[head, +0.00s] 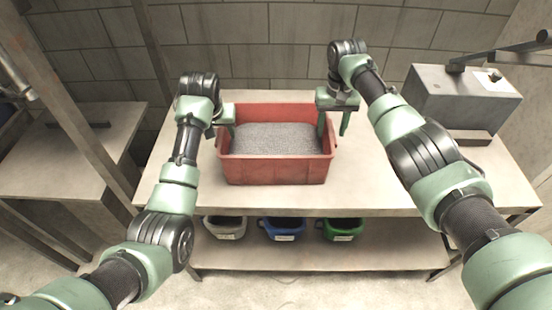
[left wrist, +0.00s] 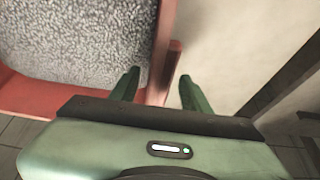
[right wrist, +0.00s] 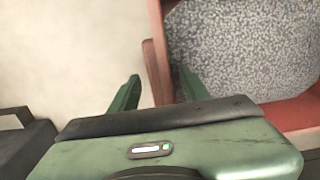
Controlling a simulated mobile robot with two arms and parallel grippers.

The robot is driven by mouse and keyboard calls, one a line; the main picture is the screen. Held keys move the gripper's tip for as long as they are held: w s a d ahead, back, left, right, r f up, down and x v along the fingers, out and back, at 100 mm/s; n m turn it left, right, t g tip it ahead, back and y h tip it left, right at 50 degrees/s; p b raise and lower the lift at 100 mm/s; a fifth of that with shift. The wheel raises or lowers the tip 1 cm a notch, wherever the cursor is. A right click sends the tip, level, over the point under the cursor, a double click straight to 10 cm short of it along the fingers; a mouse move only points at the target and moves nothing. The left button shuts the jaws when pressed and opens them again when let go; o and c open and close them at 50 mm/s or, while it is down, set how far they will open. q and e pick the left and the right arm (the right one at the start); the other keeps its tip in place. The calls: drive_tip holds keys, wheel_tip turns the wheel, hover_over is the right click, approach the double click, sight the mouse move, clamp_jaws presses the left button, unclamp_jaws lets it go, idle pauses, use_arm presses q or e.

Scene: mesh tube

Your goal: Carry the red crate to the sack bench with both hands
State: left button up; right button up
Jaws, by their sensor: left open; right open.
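The red crate (head: 275,171) stands on the table (head: 400,190), filled with grey speckled material (head: 272,138). My left gripper (head: 226,124) is open at the crate's left wall. In the left wrist view its fingers (left wrist: 160,88) are on either side of the crate's rim (left wrist: 163,40). My right gripper (head: 333,120) is open at the right wall. In the right wrist view its fingers (right wrist: 156,90) are on either side of the rim (right wrist: 156,35). I cannot tell whether any finger touches the crate. No sack shows, so I cannot tell which surface is the sack bench.
A grey machine (head: 462,98) stands on the table's right. White (head: 225,236), blue (head: 283,236) and green (head: 343,236) bins sit on the shelf below. A separate bench (head: 60,160) stands at left, with metal posts between it and the table. A block wall is behind.

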drive_tip(key=shift+r, duration=0.1)
use_arm(q)
drive_tip(key=v, duration=1.2)
use_arm(e)
wheel_tip(320, 180, up, 12)
use_arm(q)
drive_tip(key=shift+s+f, duration=0.15)
use_arm(e)
drive_tip(key=shift+f, duration=0.2)
